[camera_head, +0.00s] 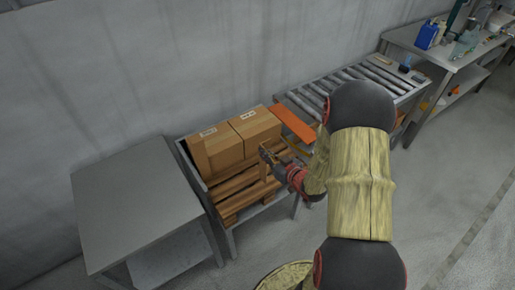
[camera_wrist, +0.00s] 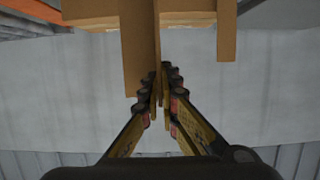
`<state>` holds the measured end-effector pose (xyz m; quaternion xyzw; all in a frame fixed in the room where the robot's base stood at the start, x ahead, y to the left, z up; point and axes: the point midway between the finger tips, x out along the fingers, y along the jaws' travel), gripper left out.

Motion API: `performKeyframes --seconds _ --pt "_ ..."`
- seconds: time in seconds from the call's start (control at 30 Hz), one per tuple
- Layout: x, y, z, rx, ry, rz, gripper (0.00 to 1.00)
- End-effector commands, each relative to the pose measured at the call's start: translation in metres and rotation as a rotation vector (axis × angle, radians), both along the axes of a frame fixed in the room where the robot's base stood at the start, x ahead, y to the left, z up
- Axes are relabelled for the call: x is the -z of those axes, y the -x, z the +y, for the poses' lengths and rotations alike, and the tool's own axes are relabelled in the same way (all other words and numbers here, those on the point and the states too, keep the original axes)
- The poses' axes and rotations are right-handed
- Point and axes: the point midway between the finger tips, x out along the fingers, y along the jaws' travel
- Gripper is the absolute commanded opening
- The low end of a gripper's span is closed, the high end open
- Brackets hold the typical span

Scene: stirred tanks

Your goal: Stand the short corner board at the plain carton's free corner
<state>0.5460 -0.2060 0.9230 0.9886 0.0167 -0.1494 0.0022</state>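Two brown cartons stand side by side on a slatted wooden pallet (camera_head: 232,191): the left carton (camera_head: 222,148) and the right carton (camera_head: 258,128). Each has a small pale mark on top, so I cannot tell which is the plain one. My gripper (camera_head: 268,158) is in front of the right carton. A brown corner board (camera_head: 264,172) hangs upright at its fingertips. In the wrist view my gripper (camera_wrist: 160,92) has its fingers closed together on one edge of this board (camera_wrist: 140,52). Whether the board touches the carton or pallet is unclear.
Another brown upright strip (camera_wrist: 227,30) shows in the wrist view. An orange panel (camera_head: 292,124) lies right of the cartons, beside a roller conveyor (camera_head: 350,85). A grey table (camera_head: 135,200) stands to the left. A bench (camera_head: 440,50) with bottles is at the far right.

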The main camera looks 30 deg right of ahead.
Motion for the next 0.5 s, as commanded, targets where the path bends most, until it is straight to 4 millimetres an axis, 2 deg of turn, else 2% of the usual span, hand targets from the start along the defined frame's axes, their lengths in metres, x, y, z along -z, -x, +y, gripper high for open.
performKeyframes --seconds 0.13,0.33,0.5 --pt "-0.005 0.010 -0.001 0.000 0.000 0.000 0.00" --pt "-0.007 0.011 -0.002 -0.003 0.001 -0.001 0.00" --pt "-0.019 0.010 -0.022 0.081 0.002 -0.001 0.00"
